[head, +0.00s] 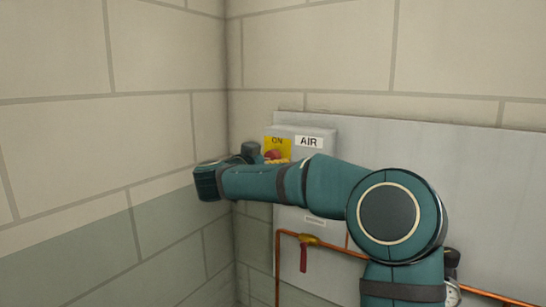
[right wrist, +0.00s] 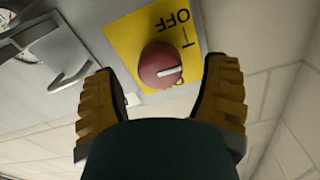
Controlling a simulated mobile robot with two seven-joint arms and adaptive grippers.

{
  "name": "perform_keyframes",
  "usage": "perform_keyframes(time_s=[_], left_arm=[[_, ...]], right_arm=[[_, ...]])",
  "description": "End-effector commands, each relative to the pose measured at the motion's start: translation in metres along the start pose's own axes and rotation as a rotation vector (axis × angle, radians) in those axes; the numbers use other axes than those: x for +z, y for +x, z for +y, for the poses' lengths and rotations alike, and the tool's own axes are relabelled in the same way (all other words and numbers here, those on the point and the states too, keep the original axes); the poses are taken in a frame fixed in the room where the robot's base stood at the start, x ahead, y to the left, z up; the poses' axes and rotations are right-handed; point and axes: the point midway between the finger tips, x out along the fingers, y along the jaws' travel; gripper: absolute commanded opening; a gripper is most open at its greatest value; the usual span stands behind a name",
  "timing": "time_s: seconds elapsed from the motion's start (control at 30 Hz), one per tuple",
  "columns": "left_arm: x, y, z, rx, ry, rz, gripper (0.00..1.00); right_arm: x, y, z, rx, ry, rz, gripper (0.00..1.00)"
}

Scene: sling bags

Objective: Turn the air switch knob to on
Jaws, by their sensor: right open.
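The air switch is a grey box labelled AIR (head: 309,142) with a yellow plate (head: 272,142) reading ON at its top in the head view. Its red knob (head: 272,154) is partly hidden there by my right arm and gripper (head: 278,161). In the right wrist view the round red knob (right wrist: 158,68) sits on the yellow plate (right wrist: 125,40), with OFF upside down above it. The knob's white mark points right in that picture. My right gripper (right wrist: 160,72) is open, with its yellow fingers on either side of the knob. Contact cannot be told. My left gripper is not in view.
The switch is on a grey panel (head: 440,140) against a block wall, close to the room corner on the left. Below are copper pipes (head: 345,252) and a valve with a red handle (head: 303,258). A metal handle (right wrist: 70,77) and gauge show in the wrist view.

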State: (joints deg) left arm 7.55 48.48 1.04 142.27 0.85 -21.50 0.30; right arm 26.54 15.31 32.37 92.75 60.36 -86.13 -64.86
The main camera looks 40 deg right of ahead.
Motion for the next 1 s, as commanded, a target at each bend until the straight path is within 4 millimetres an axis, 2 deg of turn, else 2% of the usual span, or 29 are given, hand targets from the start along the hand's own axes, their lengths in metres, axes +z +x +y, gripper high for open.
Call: perform_keyframes(time_s=[0.2, 0.53, 0.57, 0.6, 0.73, 1.0], left_arm=[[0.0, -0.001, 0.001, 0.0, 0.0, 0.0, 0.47], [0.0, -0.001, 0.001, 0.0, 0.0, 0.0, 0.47], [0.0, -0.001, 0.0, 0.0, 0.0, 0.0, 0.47], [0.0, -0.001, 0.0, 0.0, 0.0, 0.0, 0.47], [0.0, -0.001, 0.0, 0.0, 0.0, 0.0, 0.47], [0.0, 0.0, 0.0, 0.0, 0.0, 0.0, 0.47]], right_arm=[[0.0, 0.019, 0.0, -0.001, -0.001, 0.0, 0.75], [0.0, 0.022, 0.0, -0.001, 0.0, 0.0, 0.75], [0.0, 0.022, 0.0, -0.001, 0.0, 0.0, 0.68], [0.0, 0.021, 0.0, -0.001, 0.0, 0.0, 0.54], [0.0, 0.021, 0.0, -0.001, 0.0, 0.0, 0.09], [0.0, 0.021, 0.0, -0.001, 0.013, 0.001, 0.06]])
